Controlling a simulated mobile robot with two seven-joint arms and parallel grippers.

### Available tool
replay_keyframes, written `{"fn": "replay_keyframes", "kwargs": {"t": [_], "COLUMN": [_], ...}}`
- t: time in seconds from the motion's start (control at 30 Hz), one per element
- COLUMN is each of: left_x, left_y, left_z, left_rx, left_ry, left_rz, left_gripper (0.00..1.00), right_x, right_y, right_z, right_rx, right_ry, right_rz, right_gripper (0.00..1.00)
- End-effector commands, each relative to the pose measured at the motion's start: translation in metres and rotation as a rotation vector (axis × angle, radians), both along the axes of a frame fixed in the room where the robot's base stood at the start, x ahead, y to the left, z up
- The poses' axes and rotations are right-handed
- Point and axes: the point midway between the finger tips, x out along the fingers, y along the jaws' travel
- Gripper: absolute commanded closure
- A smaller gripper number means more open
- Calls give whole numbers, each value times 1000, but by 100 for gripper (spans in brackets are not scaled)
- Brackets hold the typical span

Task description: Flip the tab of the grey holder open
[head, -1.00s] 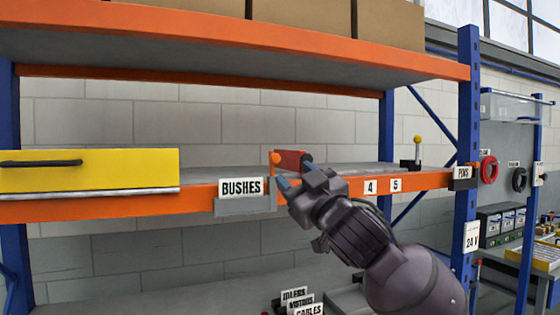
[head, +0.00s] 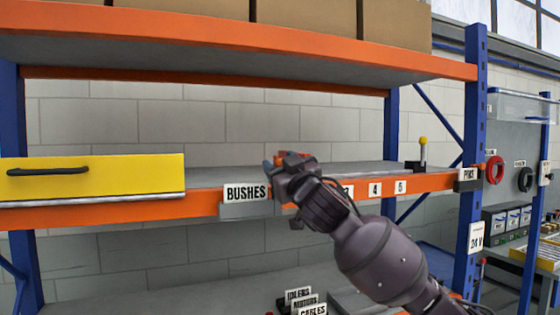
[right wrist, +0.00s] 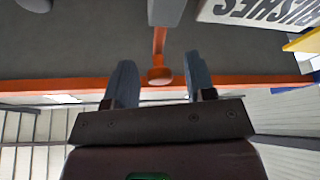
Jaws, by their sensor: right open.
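The grey holder (head: 246,210) sits on the front edge of the middle shelf, at the BUSHES label. In the right wrist view a grey piece of the holder (right wrist: 166,11) shows at the top. An orange-red tab (right wrist: 159,52) with a round knob at its end runs from it into the space between my fingers. In the head view only a bit of red (head: 292,155) shows behind my right gripper (head: 273,163). My right gripper is open, with a finger on each side of the tab (right wrist: 160,62) and gaps between. My left gripper is out of view.
A yellow drawer front (head: 90,175) with a dark handle is at the left. A yellow-knobbed lever (head: 422,155) stands on the shelf to the right. The orange upper shelf (head: 240,42) carrying cardboard boxes is overhead. The shelf between the holder and the lever looks clear.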

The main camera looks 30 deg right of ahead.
Motion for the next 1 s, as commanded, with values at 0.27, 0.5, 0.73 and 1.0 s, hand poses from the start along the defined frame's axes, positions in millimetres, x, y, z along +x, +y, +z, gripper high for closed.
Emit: {"fn": "replay_keyframes", "kwargs": {"t": [0.27, 0.5, 0.73, 1.0], "left_x": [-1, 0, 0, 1], "left_y": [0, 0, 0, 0], "left_z": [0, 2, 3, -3], "left_rx": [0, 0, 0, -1], "left_ry": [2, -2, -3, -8], "left_rz": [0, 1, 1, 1], "left_gripper": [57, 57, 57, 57], "right_x": [5, 5, 5, 4], "right_y": [-1, -1, -1, -3], "right_z": [2, 2, 2, 0], "right_rx": [0, 0, 0, 80], "right_ry": [-1, 0, 0, -21], "right_rz": [-1, -1, -1, 1], "right_gripper": [50, 70, 99, 99]}}
